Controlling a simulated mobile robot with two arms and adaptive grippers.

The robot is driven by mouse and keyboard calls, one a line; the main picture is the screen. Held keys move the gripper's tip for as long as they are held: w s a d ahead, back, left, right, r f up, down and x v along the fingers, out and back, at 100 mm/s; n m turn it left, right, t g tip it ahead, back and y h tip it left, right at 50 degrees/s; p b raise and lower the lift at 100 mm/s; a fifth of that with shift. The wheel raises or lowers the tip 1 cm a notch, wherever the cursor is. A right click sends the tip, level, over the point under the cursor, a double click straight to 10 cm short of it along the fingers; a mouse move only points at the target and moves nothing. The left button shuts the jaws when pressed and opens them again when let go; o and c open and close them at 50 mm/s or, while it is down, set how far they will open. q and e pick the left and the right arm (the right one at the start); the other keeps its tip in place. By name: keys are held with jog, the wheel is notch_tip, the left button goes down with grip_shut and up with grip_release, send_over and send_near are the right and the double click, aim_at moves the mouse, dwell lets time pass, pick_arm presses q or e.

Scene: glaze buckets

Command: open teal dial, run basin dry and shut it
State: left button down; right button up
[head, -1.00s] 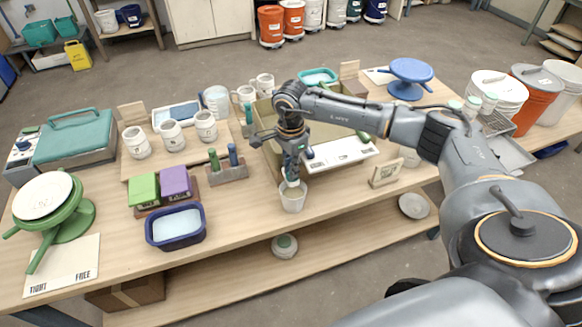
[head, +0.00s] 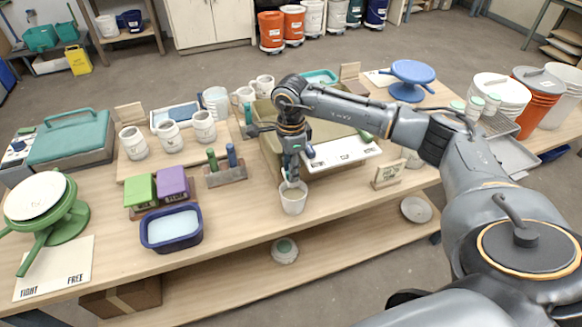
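A navy basin (head: 172,228) with pale blue liquid or glaze stands at the table's front edge, left of centre. I cannot pick out a teal dial for certain. A round white piece with a teal centre (head: 285,249) sits on the lower shelf. My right gripper (head: 291,181) points down at the rim of a small white cup (head: 294,203) near the front edge. Its fingertips overlap the cup's rim; whether they grip it I cannot tell. My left gripper is not in view.
A green banding wheel (head: 72,224) stands at left by a TIGHT/FREE card (head: 55,268). Green (head: 140,189) and purple blocks (head: 173,184) sit behind the basin. White cups (head: 169,137) and a teal-lidded case (head: 75,136) stand farther back. A blue wheel (head: 410,73) is back right.

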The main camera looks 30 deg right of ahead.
notch_tip(320, 180, up, 12)
dwell(0.7)
dwell(0.4)
